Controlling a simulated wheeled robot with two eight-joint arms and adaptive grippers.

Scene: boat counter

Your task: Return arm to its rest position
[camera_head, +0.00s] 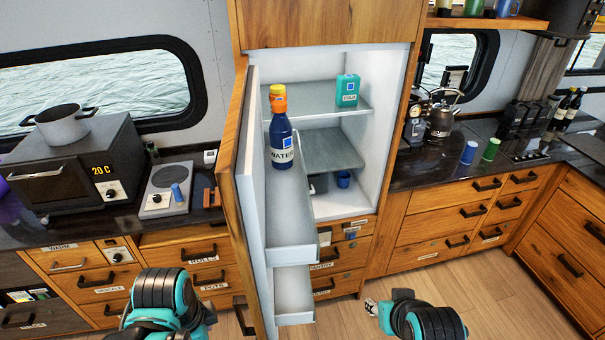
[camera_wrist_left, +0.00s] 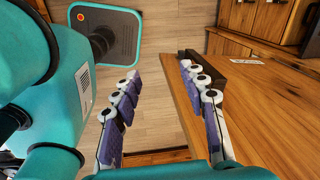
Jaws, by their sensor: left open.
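In the left wrist view my left gripper (camera_wrist_left: 159,72) is open and empty. Its two fingers are well apart, with plank floor between them and a wooden panel (camera_wrist_left: 205,115) close beside and below the right-hand finger; I cannot tell whether they touch. In the head view my left arm (camera_head: 165,295) shows at the bottom left, in front of the drawers, and its fingers are hidden. My right arm (camera_head: 430,318) is low at the bottom right over the floor. Only a small piece by it (camera_head: 371,306) may be its gripper, too little to tell its state.
The fridge door (camera_head: 240,180) stands open toward me, close to my left arm. A blue water bottle (camera_head: 281,140) stands in its shelf. A green box (camera_head: 347,90) is inside the fridge. A pot (camera_head: 62,125) sits on the oven at left. Floor (camera_head: 475,290) at right is clear.

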